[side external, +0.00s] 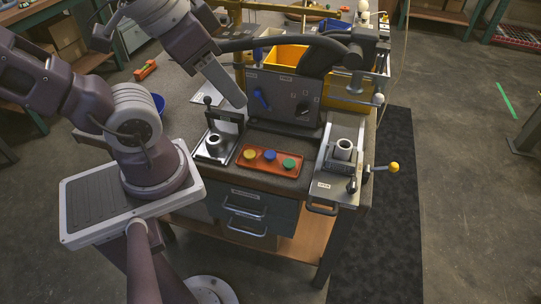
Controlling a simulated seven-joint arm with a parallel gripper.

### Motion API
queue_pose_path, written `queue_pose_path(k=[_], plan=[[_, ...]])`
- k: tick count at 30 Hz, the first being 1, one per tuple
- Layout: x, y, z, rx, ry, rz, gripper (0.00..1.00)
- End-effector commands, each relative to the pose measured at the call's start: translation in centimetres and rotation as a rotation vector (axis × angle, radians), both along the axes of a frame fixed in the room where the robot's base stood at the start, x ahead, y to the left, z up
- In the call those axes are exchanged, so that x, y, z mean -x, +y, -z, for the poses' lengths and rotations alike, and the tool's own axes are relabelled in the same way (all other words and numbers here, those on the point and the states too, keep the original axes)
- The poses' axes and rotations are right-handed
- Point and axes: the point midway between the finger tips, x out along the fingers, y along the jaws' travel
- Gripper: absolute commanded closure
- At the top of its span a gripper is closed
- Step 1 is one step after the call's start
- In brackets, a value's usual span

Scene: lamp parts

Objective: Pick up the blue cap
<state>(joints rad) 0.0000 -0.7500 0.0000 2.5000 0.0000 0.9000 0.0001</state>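The blue cap (270,155) sits in a shallow orange-red tray (244,168) on the bench. It lies between a yellow cap (250,154) on the left and a green cap (289,164) on the right. The end of my arm, with my gripper (238,101), points down above and behind the tray, to the upper left of the caps and apart from them. The fingers are too small and merged to tell whether they are open or shut. No cap is seen in them.
A fixture with a round socket (214,142) and upright lever stands left of the tray. A vise-like fixture (343,150) with a yellow-knobbed handle (394,167) stands right. Behind is a dark panel with knobs (285,98) and a yellow bin (287,56).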

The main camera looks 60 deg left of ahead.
Motion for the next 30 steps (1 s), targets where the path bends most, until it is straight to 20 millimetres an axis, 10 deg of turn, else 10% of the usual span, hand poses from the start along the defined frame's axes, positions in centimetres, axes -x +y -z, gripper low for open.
queue_pose_path(k=[20, 30], plan=[[-1.2, 0.8, 0.6, -0.007, 0.037, -0.085, 0.58], [-11.0, 9.1, 13.4, 0.105, 0.301, -0.915, 0.58]])
